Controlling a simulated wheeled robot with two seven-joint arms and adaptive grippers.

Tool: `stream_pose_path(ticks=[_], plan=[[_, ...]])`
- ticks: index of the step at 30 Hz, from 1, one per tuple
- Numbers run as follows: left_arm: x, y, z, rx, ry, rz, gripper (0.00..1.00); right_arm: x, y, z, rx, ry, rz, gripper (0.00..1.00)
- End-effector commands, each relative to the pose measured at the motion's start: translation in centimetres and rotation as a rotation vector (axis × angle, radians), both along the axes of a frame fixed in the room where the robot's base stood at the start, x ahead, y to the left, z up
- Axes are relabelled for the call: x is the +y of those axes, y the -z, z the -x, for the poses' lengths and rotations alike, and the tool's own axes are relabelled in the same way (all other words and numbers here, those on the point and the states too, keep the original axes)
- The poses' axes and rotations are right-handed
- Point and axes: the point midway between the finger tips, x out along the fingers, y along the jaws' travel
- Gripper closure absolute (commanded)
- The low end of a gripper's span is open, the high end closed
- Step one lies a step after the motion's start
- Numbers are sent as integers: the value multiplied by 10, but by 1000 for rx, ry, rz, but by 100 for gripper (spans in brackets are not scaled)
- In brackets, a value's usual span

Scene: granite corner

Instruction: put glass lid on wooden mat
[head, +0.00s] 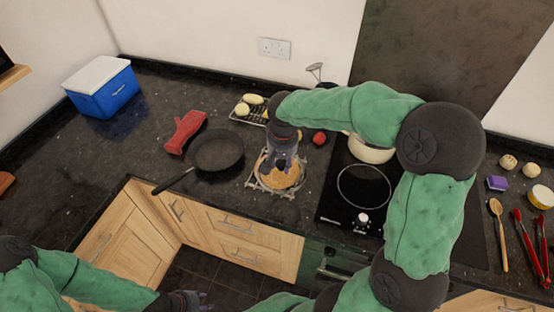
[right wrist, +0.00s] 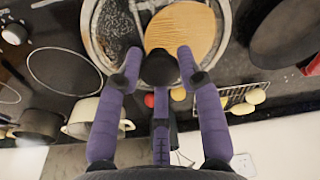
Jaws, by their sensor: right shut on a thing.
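My right gripper (head: 284,160) is above the round tan wooden mat (head: 268,180) on the counter in the head view. In the right wrist view my right gripper (right wrist: 160,68) is shut on the dark knob of the glass lid (right wrist: 84,30). The clear lid with its pale rim fills the top middle there. The wooden mat (right wrist: 195,30) shows through the lid's right part, so the two look offset from that camera. Whether the lid touches the mat I cannot tell. My left gripper (head: 190,300) is low at the bottom edge, its fingers unclear.
A frying pan (head: 215,150) and red mitt (head: 185,131) lie left of the mat. A wire rack (head: 240,117) with pale food and a red round item (head: 319,138) are behind it. The hob (head: 345,208) with a cream pot (head: 372,154) is right.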

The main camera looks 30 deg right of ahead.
Motion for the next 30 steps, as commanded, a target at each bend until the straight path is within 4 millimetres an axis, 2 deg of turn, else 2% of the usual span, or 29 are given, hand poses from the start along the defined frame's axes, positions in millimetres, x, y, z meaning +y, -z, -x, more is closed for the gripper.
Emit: stream_pose_path(ticks=[8,15,26,30], plan=[[0,3,-1,-1,1,0,60,-20,25,-50,0,1,0,100],[0,7,0,-1,1,0,60,-32,64,-78,2,0,-1,100],[0,9,-1,-1,1,0,60,-39,84,-96,-1,0,0,100],[0,13,0,-1,1,0,60,-39,104,-94,1,-1,1,100]])
